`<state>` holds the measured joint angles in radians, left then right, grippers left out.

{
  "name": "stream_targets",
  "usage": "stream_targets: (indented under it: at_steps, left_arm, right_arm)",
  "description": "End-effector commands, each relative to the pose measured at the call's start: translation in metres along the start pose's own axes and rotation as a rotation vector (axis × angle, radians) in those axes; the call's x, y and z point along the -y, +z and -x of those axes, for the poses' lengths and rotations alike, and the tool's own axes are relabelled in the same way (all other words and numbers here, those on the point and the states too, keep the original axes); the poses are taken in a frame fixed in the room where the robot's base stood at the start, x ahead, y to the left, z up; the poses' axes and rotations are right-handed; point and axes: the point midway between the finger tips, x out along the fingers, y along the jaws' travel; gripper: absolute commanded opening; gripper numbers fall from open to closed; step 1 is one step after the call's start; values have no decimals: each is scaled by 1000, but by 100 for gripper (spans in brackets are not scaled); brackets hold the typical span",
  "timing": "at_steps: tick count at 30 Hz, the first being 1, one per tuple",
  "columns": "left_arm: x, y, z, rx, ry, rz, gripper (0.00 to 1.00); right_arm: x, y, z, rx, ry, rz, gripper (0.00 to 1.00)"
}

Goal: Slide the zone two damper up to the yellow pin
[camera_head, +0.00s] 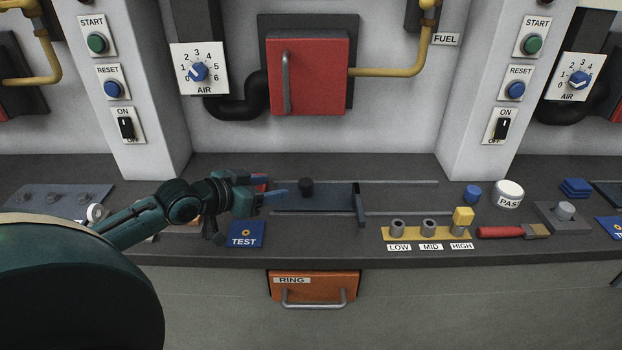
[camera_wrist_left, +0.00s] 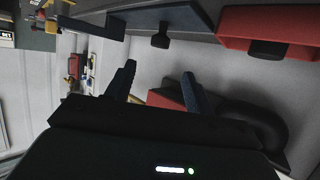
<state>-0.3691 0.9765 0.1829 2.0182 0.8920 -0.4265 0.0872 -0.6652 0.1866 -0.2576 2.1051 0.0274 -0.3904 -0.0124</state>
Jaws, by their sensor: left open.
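A dark blue sliding plate (camera_head: 325,197) with a black knob (camera_head: 306,187) lies between two metal rails on the counter. The wrist view shows the plate (camera_wrist_left: 165,18) and knob (camera_wrist_left: 160,41) above the fingers. A red block (camera_head: 261,182) with its own black knob shows beside it in the wrist view (camera_wrist_left: 265,28). No zone number is readable on either. My left gripper (camera_head: 284,187) is open and empty, with its blue fingers (camera_wrist_left: 159,69) just left of the blue plate's knob. No yellow pin is clear; a yellow cube (camera_head: 463,215) stands by the HIGH post. My right gripper is not in view.
The rails right of the plate are clear.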

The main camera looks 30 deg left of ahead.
Motion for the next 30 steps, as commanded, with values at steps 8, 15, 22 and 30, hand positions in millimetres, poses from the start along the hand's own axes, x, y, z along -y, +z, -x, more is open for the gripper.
stream_targets:
  at_steps: [8,15,22,30]
  left_arm:
    - [0,-1,-34,-5,-1,2,53]
    - [-1,-2,-71,-4,0,2,53]
    - [0,-1,-106,-2,0,2,53]
    - [-1,0,-123,0,1,-2,53]
  right_arm:
    - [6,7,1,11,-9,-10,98]
    - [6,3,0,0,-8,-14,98]
    - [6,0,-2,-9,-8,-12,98]
    - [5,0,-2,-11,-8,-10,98]
